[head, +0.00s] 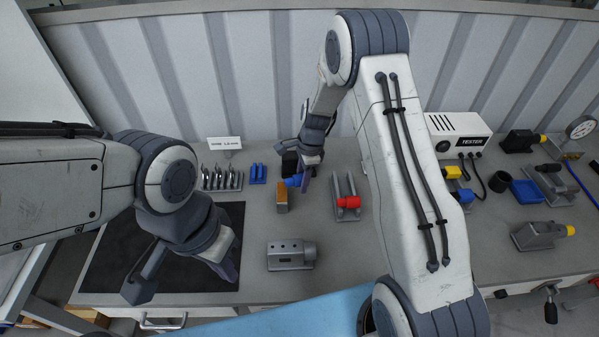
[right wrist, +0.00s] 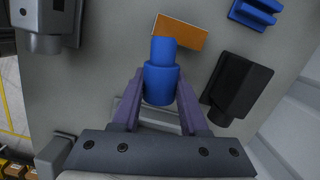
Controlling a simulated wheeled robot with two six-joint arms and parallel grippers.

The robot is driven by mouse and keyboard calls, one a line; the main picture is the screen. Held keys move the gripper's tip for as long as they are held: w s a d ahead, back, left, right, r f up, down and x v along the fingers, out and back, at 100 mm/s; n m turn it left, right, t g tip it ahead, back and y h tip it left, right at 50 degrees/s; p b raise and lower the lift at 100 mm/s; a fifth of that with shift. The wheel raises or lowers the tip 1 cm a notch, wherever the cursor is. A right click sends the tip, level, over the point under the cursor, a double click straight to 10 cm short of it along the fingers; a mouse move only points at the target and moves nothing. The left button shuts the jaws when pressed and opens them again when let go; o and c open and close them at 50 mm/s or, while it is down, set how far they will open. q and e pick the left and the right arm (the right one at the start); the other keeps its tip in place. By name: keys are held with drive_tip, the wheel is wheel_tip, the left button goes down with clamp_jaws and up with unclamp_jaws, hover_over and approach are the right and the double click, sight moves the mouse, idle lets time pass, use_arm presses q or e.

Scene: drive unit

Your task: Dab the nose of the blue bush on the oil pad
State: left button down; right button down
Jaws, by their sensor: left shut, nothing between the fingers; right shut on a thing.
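The blue bush (right wrist: 161,82) is held between the purple fingers of my right gripper (right wrist: 160,88), its narrower nose pointing away from the palm. It also shows in the head view (head: 293,181), partly covered by the gripper. The orange oil pad (right wrist: 183,33) lies just past the nose in the right wrist view, and the nose overlaps its near edge. I cannot tell whether they touch. In the head view the pad (head: 282,198) is just below the bush. My left gripper (head: 228,268) is shut and empty over the dark mat's right edge.
A dark mat (head: 110,262) covers the bench's left part. A grey block (head: 290,254) sits in front, and a cradle with a red part (head: 348,201) is right of the pad. Blue parts (head: 257,173) and a black block (right wrist: 236,84) are close by. A tester (head: 458,133) stands right.

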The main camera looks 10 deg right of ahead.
drive_tip(key=shift+w+a+r+m, duration=0.1)
drive_tip(key=shift+w+m, duration=0.3)
drive_tip(key=shift+m, duration=0.2)
drive_tip(key=shift+w+a+r+m, duration=0.1)
drive_tip(key=shift+w+m, duration=0.25)
drive_tip(key=shift+m, duration=0.25)
wheel_tip(320, 180, down, 4)
drive_tip(key=b, duration=0.4)
drive_tip(key=shift+f, duration=0.25)
drive_tip(key=shift+f, duration=0.25)
drive_tip(key=shift+f+b, duration=0.35)
drive_tip(key=shift+f, duration=0.25)
drive_tip(key=shift+r, duration=0.1)
wheel_tip(320, 180, up, 5)
drive_tip(key=p, duration=0.4)
drive_tip(key=shift+p, duration=0.4)
